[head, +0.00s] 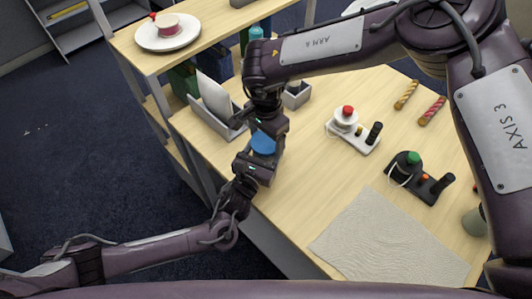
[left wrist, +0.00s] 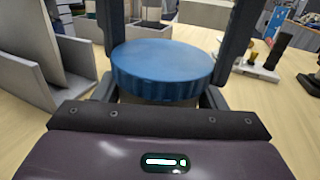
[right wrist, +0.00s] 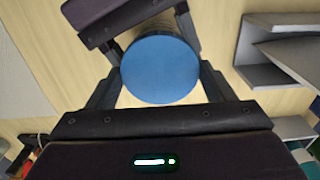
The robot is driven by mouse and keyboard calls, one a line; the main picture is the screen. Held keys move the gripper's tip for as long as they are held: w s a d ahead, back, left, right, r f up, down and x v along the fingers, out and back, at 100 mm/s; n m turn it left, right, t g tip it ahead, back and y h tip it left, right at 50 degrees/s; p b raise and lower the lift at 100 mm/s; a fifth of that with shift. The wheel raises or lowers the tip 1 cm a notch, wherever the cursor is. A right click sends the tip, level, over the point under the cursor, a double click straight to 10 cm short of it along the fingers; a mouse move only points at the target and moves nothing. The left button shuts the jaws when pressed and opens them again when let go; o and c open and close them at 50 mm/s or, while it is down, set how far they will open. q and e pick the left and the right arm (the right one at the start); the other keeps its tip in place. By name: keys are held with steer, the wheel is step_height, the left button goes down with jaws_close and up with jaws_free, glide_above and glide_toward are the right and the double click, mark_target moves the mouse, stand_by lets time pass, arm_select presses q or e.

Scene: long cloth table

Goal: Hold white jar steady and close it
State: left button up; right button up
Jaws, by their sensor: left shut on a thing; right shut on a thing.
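The jar's ribbed blue lid (left wrist: 162,68) sits level over the jar in the left wrist view; a pale strip of the jar's body (left wrist: 132,98) shows beneath it. My left gripper (head: 259,158) is shut on the jar, low, below the lid. My right gripper (head: 267,127) comes from above and is shut on the lid, with a finger on either side. The lid shows from the top in the right wrist view (right wrist: 160,68) and as a blue patch in the head view (head: 263,143). Most of the jar's body is hidden; I cannot tell how tightly the lid is seated.
A grey file holder (head: 218,122) stands close to the left of the jar, and a small grey box (head: 297,95) behind it. A red-button device (head: 350,130) and a green-button device (head: 415,178) are to the right. A beige mat (head: 385,245) lies flat in front.

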steer(key=m, duration=0.6)
steer(key=shift+m, duration=0.4)
steer(key=o, duration=1.1)
steer(key=shift+r, duration=2.25)
steer(key=shift+c, duration=0.5)
